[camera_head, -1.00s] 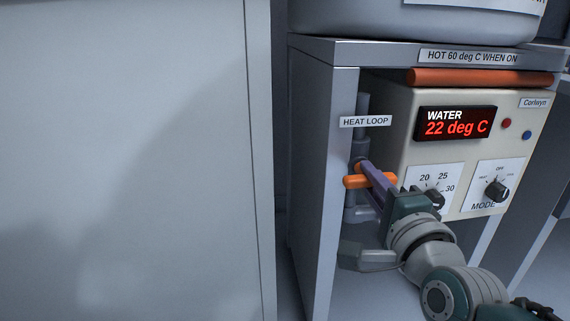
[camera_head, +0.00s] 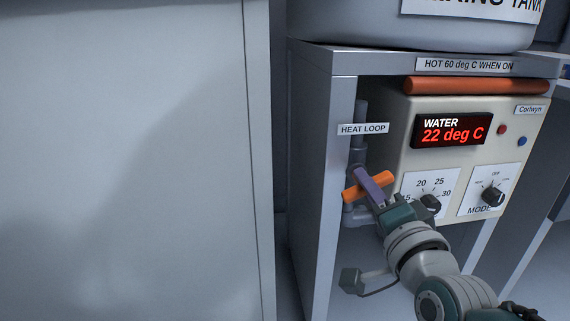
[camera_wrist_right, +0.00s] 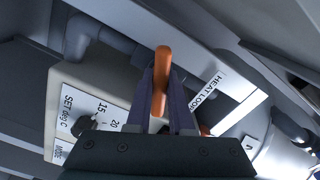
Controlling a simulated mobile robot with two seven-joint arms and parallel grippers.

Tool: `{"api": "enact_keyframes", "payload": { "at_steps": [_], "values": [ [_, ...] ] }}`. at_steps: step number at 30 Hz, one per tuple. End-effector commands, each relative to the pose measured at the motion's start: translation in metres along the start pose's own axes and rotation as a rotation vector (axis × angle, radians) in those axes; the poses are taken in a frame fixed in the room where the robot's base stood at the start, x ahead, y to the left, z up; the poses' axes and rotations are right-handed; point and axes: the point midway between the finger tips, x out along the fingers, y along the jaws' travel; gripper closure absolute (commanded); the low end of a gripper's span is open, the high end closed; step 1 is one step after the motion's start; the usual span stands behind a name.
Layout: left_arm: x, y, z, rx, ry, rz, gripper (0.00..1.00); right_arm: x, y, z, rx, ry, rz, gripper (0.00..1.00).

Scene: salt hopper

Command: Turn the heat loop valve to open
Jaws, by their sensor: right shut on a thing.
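The heat loop valve has an orange lever handle (camera_head: 380,181) on a grey vertical pipe (camera_head: 360,150), below the HEAT LOOP label (camera_head: 362,129). In the head view the handle is tilted, its right end higher than its left. My right gripper (camera_head: 366,182) is shut on the handle, its purple fingers crossing it. In the right wrist view the orange handle (camera_wrist_right: 162,75) sits between the two dark fingers. Part of the handle and the valve body is hidden behind the fingers. My left gripper is not in view.
A cream heater unit (camera_head: 400,150) with a red display reading WATER 22 deg C (camera_head: 450,131) and two knobs stands right of the valve. An orange-brown bar (camera_head: 475,85) lies on top. A grey cabinet post (camera_head: 327,200) is close on the left.

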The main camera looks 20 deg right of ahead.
Motion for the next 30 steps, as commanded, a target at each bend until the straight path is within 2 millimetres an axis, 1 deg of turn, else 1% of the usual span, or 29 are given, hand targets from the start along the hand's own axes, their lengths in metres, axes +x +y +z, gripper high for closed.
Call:
{"api": "enact_keyframes", "payload": {
  "at_steps": [6,21,30],
  "values": [
    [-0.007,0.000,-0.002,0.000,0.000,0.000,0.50,0.000,-0.001,-0.001,-0.209,0.000,0.000,1.00],
    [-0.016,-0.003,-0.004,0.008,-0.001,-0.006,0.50,0.000,-0.001,0.000,-0.680,-0.001,0.000,1.00],
    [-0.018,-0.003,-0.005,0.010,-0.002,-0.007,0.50,0.000,-0.001,0.000,-0.923,0.000,-0.001,1.00]
  ]
}}
